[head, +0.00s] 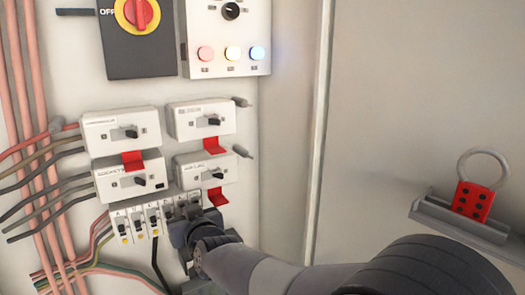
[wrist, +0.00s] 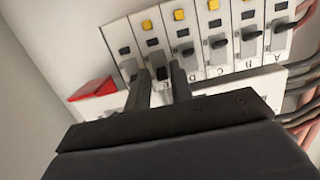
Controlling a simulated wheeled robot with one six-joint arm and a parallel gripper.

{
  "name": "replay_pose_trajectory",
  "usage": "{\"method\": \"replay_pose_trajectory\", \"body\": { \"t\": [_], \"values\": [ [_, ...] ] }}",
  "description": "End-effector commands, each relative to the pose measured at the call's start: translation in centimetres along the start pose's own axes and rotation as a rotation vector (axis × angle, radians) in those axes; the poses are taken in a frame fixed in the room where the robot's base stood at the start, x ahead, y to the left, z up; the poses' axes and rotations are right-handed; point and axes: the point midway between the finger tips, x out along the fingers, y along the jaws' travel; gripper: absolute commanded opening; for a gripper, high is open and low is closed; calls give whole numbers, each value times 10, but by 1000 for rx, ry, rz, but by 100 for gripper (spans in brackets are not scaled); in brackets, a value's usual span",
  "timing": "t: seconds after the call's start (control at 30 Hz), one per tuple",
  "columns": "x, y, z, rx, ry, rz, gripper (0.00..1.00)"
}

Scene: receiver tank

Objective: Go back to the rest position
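My gripper (head: 188,212) is at the right part of a row of small white breakers (head: 138,218) in the head view, hiding some of them. In the wrist view the row of breakers (wrist: 218,42) is seen upside down, with black toggles, yellow marks and letters. The two dark fingers of my gripper (wrist: 160,84) stand apart there, close to the breaker faces, one on each side of a breaker's toggle (wrist: 162,73) near the left end of the row. I cannot tell whether they touch it.
Four larger white switch boxes (head: 121,131) with red tabs sit above the row. A red-yellow rotary switch (head: 138,14) and a lamp box (head: 229,35) are higher up. Cables run along the left. A red lockout hasp (head: 472,200) rests on a grey shelf (head: 461,229) at right.

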Motion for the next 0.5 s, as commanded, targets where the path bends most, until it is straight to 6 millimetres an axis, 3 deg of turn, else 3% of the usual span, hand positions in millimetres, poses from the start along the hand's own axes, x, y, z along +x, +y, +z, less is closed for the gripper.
{"method": "replay_pose_trajectory", "body": {
  "t": [0.5],
  "values": [
    [2,0,14,-1,164,0,22]
  ]
}}
